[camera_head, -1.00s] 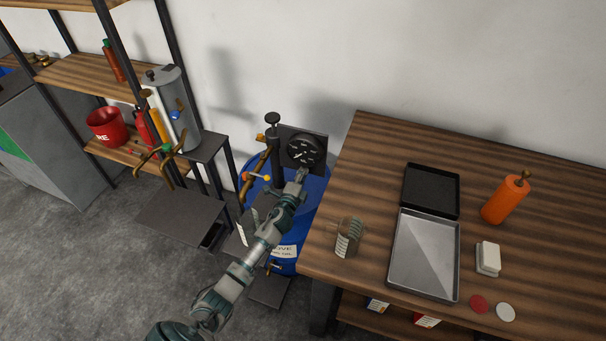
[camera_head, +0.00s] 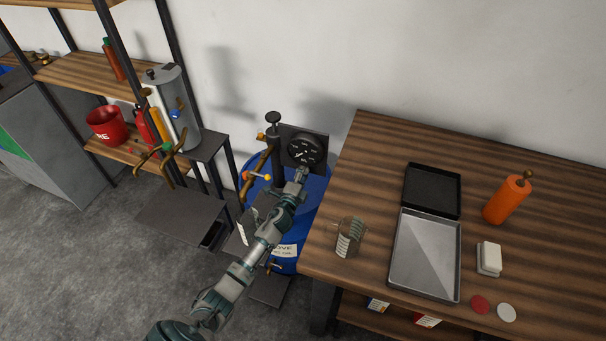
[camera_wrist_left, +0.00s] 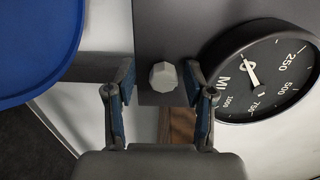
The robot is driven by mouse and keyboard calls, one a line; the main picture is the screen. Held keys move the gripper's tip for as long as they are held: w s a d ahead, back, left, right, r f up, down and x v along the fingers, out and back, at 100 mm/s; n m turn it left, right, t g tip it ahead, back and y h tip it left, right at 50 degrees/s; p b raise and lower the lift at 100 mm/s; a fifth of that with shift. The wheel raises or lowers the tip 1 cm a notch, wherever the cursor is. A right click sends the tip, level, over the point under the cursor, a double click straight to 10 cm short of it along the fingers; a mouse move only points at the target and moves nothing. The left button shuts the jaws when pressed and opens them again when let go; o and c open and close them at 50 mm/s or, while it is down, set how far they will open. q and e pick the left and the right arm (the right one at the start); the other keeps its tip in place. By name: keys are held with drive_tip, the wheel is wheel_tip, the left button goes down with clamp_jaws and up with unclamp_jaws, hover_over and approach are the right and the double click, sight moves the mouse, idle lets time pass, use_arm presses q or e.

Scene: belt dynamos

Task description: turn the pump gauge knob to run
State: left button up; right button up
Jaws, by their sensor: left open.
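The pump gauge (camera_head: 305,150) is a round black dial on a dark plate behind the blue drum (camera_head: 312,190). It also shows at the right of the left wrist view (camera_wrist_left: 262,75), with a white pointer and numbers. A pale faceted knob (camera_wrist_left: 163,76) sits on the dark plate (camera_wrist_left: 175,30) beside the dial. My left gripper (camera_head: 301,172) reaches to just below the gauge in the head view. In the wrist view its fingers (camera_wrist_left: 158,88) are open, one on each side of the knob, with gaps between. Whether they touch it elsewhere is hidden. My right gripper is not in view.
A black hand pump (camera_head: 273,150) with brass pipes stands left of the gauge. A wooden table (camera_head: 375,150) to the right holds a glass jar (camera_head: 350,237), trays and an orange bottle (camera_head: 507,199). A shelf (camera_head: 90,75) stands at the left.

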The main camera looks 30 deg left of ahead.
use_arm(q)
drive_tip(key=v, duration=0.8)
drive_tip(key=shift+a+f, duration=0.1)
drive_tip(key=shift+f, duration=0.1)
idle(0.3)
